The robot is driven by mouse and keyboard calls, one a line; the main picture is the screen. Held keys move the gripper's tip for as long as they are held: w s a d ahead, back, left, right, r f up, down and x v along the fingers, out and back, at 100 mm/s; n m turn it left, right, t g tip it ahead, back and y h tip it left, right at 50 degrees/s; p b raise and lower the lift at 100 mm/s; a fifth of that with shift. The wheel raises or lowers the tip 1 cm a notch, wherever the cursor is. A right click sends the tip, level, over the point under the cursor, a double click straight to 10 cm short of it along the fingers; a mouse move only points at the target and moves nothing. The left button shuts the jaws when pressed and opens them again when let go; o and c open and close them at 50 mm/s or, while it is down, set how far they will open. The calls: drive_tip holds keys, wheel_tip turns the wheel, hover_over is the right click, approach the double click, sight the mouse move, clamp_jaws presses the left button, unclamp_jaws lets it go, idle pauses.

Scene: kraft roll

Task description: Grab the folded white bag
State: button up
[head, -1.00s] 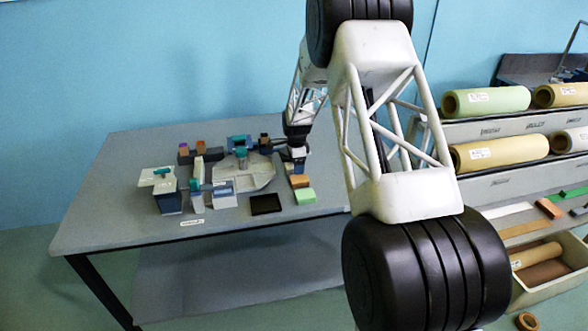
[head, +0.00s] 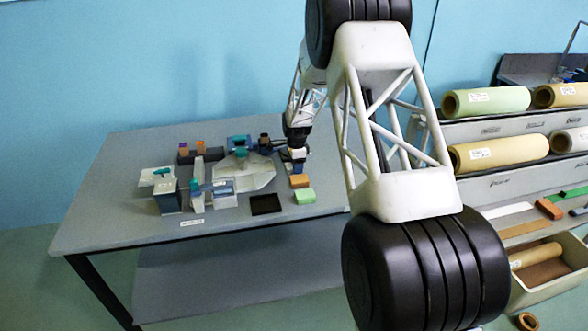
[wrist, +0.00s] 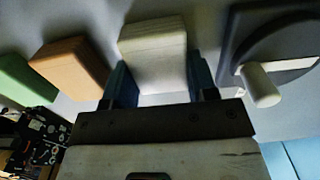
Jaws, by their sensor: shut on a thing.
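The folded white bag (wrist: 153,50) is a pale, layered block in the wrist view. It sits between the two blue fingers of my gripper (wrist: 161,77), which are shut on its sides. In the head view my gripper (head: 297,160) is low over the right part of the grey table, behind an orange block. The bag is too small and too covered there to make out clearly. I cannot tell whether it still touches the table.
An orange block (head: 299,181) and a green block (head: 305,196) lie in a row in front of my gripper. A dark flat square (head: 265,204) lies left of them. A grey plate with a teal-handled tool (head: 239,153) is further left. The table's front left is clear.

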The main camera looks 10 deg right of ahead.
drive_tip(key=shift+r, duration=0.1)
drive_tip(key=shift+r, duration=0.8)
drive_tip(key=shift+s+r, duration=0.15)
drive_tip(key=shift+r, duration=0.8)
drive_tip(key=s, duration=0.5)
drive_tip(key=s+r, duration=0.1)
drive_tip(key=s, duration=0.4)
drive_tip(key=s+a, duration=0.1)
drive_tip(key=s, duration=0.4)
drive_tip(key=shift+s+r, duration=0.15)
drive_tip(key=shift+s, duration=0.2)
drive_tip(key=shift+w, duration=0.1)
